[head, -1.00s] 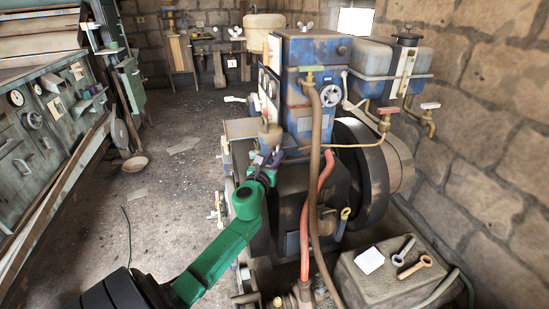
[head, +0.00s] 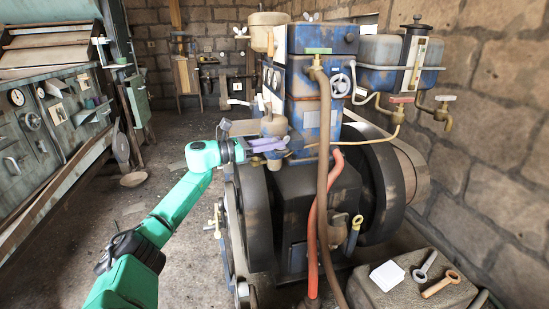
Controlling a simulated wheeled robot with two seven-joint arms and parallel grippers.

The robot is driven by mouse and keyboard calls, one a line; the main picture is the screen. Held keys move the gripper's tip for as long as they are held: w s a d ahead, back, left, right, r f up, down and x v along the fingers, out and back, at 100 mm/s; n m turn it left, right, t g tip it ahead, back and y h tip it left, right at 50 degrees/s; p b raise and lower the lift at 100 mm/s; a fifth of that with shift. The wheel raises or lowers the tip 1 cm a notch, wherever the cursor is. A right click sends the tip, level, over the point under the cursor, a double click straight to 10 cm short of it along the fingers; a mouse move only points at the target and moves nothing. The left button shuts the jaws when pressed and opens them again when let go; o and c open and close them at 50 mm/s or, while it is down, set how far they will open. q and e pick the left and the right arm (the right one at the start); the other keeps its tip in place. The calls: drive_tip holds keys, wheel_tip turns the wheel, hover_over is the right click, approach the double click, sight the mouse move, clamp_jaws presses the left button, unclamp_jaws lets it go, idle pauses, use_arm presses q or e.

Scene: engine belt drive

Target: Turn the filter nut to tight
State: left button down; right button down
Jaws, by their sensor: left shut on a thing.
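The blue engine (head: 308,95) stands in the middle of the head view. A small tan filter body (head: 273,126) sits on its left side, above the black flywheel housing. My left gripper (head: 283,143) reaches in from the left, with its lavender fingers level and pointing right. It is shut at the base of the filter body, on what appears to be the filter nut. The fingers hide the nut, so its turn position cannot be seen. My right gripper is not in view.
A brown hose (head: 323,190) and a red hose (head: 312,230) hang in front of the engine. A stone block (head: 408,291) at lower right bears a white card (head: 387,275) and two wrenches (head: 425,266). A control cabinet (head: 35,145) lines the left. The floor between is mostly clear.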

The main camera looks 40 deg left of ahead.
use_arm(q)
drive_tip(key=shift+w+a+m+g+h, duration=0.1)
drive_tip(key=shift+a+m+g+h, duration=0.1)
drive_tip(key=shift+m+g+h, duration=0.7)
drive_tip(key=shift+h, duration=0.5)
drive_tip(key=c, duration=0.7)
unclamp_jaws()
drive_tip(key=shift+d+f+t+y, duration=0.1)
drive_tip(key=shift+t+y, duration=0.2)
